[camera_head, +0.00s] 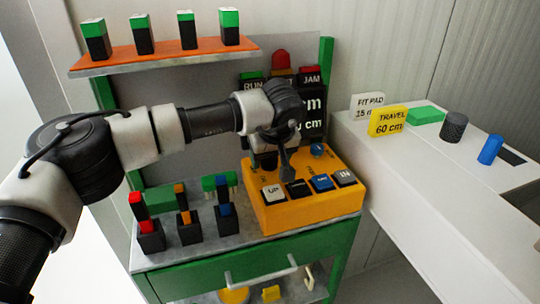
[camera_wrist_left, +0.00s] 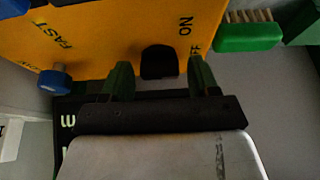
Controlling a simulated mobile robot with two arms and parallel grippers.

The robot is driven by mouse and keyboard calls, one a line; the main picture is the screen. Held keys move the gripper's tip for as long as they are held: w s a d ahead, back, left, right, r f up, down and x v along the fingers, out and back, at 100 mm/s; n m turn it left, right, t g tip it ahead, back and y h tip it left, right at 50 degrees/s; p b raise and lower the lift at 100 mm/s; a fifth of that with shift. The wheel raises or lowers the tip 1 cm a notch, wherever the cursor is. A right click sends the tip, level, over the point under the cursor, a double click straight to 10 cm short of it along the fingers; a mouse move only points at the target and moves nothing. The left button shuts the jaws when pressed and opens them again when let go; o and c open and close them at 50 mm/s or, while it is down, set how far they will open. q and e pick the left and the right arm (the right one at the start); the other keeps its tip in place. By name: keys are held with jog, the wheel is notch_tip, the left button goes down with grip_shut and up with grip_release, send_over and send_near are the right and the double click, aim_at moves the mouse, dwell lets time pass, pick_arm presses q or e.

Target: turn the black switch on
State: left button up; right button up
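The yellow control box (camera_head: 300,210) stands on the workbench, with UP and IN among its front buttons. The black switch (camera_wrist_left: 158,62) shows in the left wrist view on the box's face, beside the printed words ON and OFF; the right finger partly covers OFF. My left gripper (camera_wrist_left: 160,80) is open, with one green-dark finger on each side of the switch and gaps between. Contact cannot be told. In the head view my left gripper (camera_head: 276,165) is over the back of the box and hides the switch. My right gripper is not in view.
A blue knob (camera_head: 318,150) sits on the box near my gripper. A RUN/JAM display panel (camera_head: 312,105) stands behind. Colored blocks (camera_head: 184,220) stand on the bench at left. An orange shelf (camera_head: 170,56) is above my arm. A brush (camera_wrist_left: 250,35) lies beside the box.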

pick_arm(q)
jog(key=c, duration=0.7)
jog(key=shift+n, duration=0.3)
jog(key=shift+d+n+y, duration=0.15)
jog(key=shift+n+y, duration=0.25)
jog(key=shift+n, duration=0.5)
jog(key=n+y, duration=0.1)
jog(key=n, duration=0.1)
jog(key=shift+w+r+n+g+p, duration=0.1)
jog(key=shift+n+g+p, duration=0.2)
jog(key=shift+g, duration=0.1)
jog(key=n+g+p, duration=0.1)
jog(key=n, duration=0.3)
jog(key=shift+w+d+y, duration=0.1)
jog(key=shift+y, duration=0.3)
jog(key=shift+n+g+p, duration=0.6)
jog(key=shift+n+p, duration=0.05)
jog(key=shift+n, duration=0.75)
jog(key=shift+w, duration=0.1)
